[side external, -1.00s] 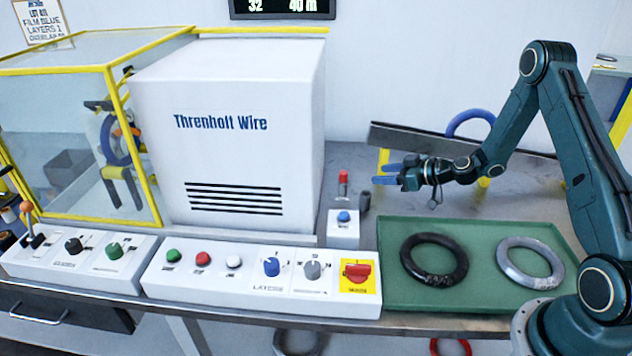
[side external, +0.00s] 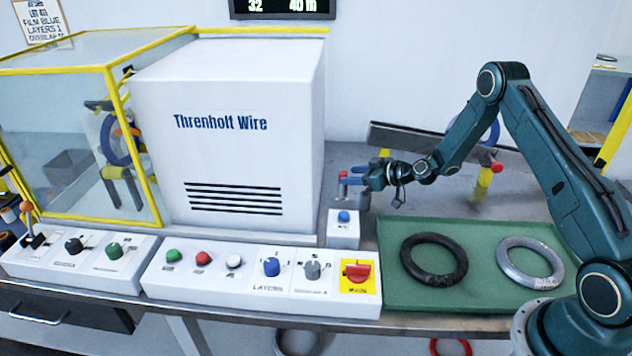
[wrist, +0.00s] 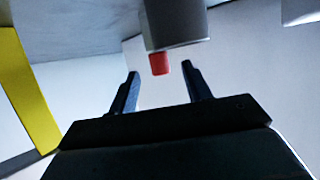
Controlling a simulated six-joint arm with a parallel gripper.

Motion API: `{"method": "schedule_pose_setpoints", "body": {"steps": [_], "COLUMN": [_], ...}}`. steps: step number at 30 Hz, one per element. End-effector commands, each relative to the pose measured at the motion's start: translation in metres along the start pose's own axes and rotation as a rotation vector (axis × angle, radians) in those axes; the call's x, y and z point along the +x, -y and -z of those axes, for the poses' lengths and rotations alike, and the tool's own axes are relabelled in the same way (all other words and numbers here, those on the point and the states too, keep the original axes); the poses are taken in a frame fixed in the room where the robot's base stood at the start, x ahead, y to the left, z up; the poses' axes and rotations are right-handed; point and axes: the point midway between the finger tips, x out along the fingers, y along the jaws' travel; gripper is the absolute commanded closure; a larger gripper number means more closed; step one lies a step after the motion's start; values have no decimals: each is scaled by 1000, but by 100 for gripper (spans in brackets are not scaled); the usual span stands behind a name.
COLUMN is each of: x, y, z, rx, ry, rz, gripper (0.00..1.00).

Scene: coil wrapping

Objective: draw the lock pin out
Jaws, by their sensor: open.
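The lock pin (side external: 342,176) appears as a small upright red-topped pin behind the white box with the blue button. My gripper (side external: 352,178) is open at the pin's height, its blue fingers pointing left and reaching the pin in the side view. In the wrist view the red pin top (wrist: 159,64) shows between and a little beyond the two dark fingertips (wrist: 160,75). A grey cylinder (wrist: 175,22) hides part of what lies behind it there. I cannot tell whether the fingers touch the pin.
The white button box (side external: 343,229) stands just below my gripper. The large white machine housing (side external: 230,135) is close on the left. A green tray (side external: 390,292) with a black ring (side external: 434,281) and a silver ring (side external: 530,284) lies at the right. A sloped chute (side external: 400,138) stands behind.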

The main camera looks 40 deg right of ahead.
Motion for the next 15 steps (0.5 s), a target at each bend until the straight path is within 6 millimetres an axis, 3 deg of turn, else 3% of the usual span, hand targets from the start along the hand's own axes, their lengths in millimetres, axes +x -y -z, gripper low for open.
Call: {"method": "schedule_pose_setpoints", "body": {"steps": [6,15], "x": [25,39], "y": [0,0], "z": [0,0], "rx": [-2,0], "ry": [-1,-1], "rz": [1,0], "gripper": [51,51]}}
